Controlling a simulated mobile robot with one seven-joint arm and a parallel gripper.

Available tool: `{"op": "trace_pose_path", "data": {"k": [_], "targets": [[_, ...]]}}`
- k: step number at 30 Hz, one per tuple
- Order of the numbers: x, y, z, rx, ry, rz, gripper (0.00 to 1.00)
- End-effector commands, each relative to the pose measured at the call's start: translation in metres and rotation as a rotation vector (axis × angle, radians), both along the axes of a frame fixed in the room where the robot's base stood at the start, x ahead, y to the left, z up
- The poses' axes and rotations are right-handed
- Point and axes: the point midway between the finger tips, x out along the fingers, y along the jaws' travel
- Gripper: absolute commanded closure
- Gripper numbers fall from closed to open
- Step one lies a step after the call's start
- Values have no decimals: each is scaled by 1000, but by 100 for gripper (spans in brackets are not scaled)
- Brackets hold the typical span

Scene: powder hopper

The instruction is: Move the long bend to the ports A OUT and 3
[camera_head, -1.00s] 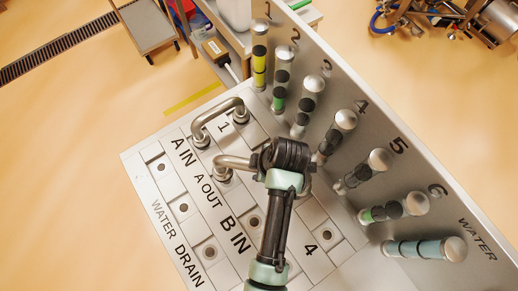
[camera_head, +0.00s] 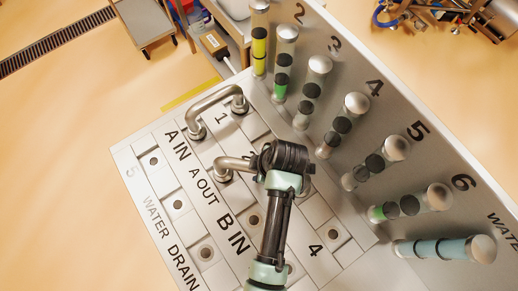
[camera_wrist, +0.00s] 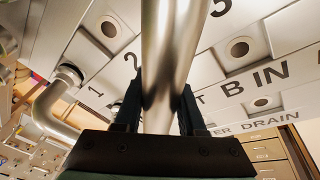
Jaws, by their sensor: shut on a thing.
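The long bend (camera_head: 235,164) is a shiny metal pipe across the sloped port panel (camera_head: 240,272). Its left end stands at the port by the A OUT label, and a piece of its other end shows just right of my gripper (camera_head: 283,165). Whether either end is seated in a port cannot be told. The gripper covers its middle and the label there. In the wrist view, the bend (camera_wrist: 168,55) runs between the two dark fingers of my gripper (camera_wrist: 160,112), which are shut on it.
Another metal bend (camera_head: 212,97) joins the ports by A IN and 1, close on the left; it also shows in the wrist view (camera_wrist: 45,105). Sight glasses, such as the yellow one (camera_head: 260,48), line the upright wall behind. Open ports (camera_head: 207,253) lie toward the drain side.

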Motion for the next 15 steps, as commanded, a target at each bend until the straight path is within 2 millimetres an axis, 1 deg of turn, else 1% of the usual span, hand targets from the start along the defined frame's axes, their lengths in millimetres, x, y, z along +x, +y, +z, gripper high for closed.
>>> {"op": "trace_pose_path", "data": {"k": [9,10,14,15], "targets": [[2,0,0,0,-5,0,100],[2,0,0,0,-5,0,59],[1,0,-1,0,-4,0,35],[1,0,-1,0,-4,0,28]]}}
